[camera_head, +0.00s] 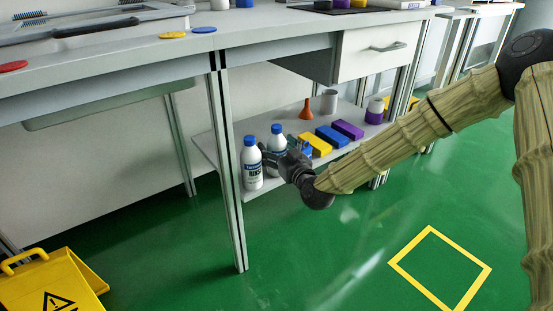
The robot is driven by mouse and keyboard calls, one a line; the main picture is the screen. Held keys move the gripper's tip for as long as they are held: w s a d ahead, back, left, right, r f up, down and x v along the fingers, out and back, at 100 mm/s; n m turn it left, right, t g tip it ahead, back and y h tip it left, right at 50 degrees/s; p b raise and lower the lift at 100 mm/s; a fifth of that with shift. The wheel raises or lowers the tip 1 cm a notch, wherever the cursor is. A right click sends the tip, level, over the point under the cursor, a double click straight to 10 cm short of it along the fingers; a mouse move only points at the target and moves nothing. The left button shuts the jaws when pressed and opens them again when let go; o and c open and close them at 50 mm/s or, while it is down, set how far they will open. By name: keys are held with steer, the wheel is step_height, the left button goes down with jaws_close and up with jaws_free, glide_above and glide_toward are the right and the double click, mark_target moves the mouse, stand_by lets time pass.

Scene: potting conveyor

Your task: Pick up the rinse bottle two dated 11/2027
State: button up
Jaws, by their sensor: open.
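Two white bottles with blue caps stand upright on the lower shelf. The front-left bottle (252,168) shows a dark label. The second bottle (277,138) stands behind and to its right. The dates are too small to read, so I cannot tell which one is dated 11/2027. My gripper (274,160) is open, with its fingers pointing left towards the bottles. It is close to both and hides the lower part of the second bottle. I cannot tell whether the fingers touch either bottle.
The lower shelf (204,143) also holds yellow, blue and purple blocks (330,136), an orange funnel (305,110) and a grey cup (329,101). A table leg (227,170) stands just left of the bottles. A yellow wet-floor sign (50,285) is at lower left. The green floor in front is clear.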

steer(key=shift+w+a+r, duration=0.1)
steer(key=shift+w, duration=0.05)
steer(key=c, duration=1.5)
steer(key=shift+r, duration=0.1)
